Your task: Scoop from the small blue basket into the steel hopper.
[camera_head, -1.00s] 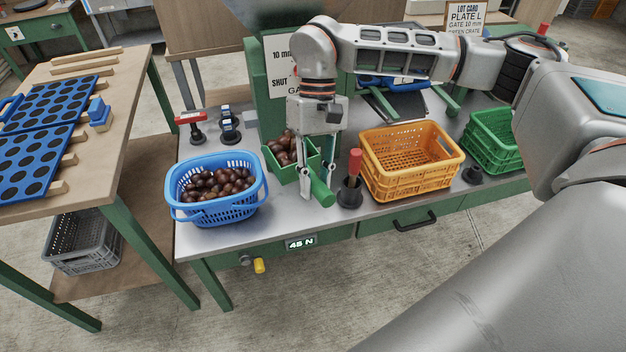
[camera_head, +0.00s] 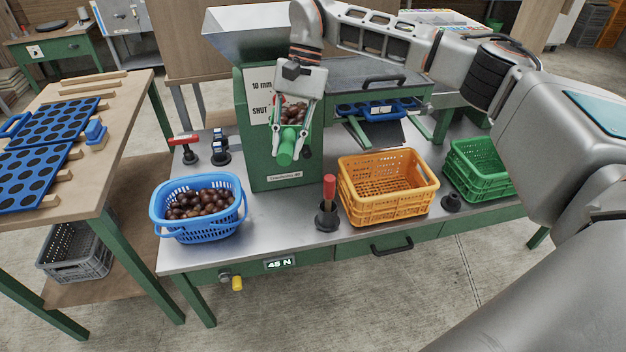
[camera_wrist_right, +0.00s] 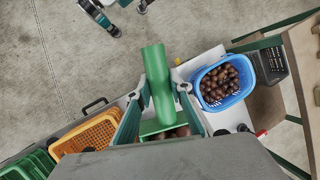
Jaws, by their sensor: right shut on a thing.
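The small blue basket (camera_head: 198,230) stands at the left of the steel bench, part filled with brown chestnuts (camera_head: 200,203). The steel hopper (camera_head: 248,38) sits on top of the green machine (camera_head: 262,165). My right gripper (camera_head: 289,152) is shut on the green handle of a scoop (camera_head: 286,146), in front of the machine and below the hopper rim. Chestnuts (camera_head: 293,113) show in the raised scoop. In the right wrist view the scoop handle (camera_wrist_right: 158,88) lies between the fingers, and the blue basket (camera_wrist_right: 226,101) is to its right. My left gripper is not seen in the head view.
An orange crate (camera_head: 385,208) and a green crate (camera_head: 478,185) stand to the right. A red-handled tool (camera_head: 328,190) stands upright in a black holder on the bench. Red and blue-topped items stand behind the basket. A wooden table with blue trays (camera_head: 50,125) is at the left.

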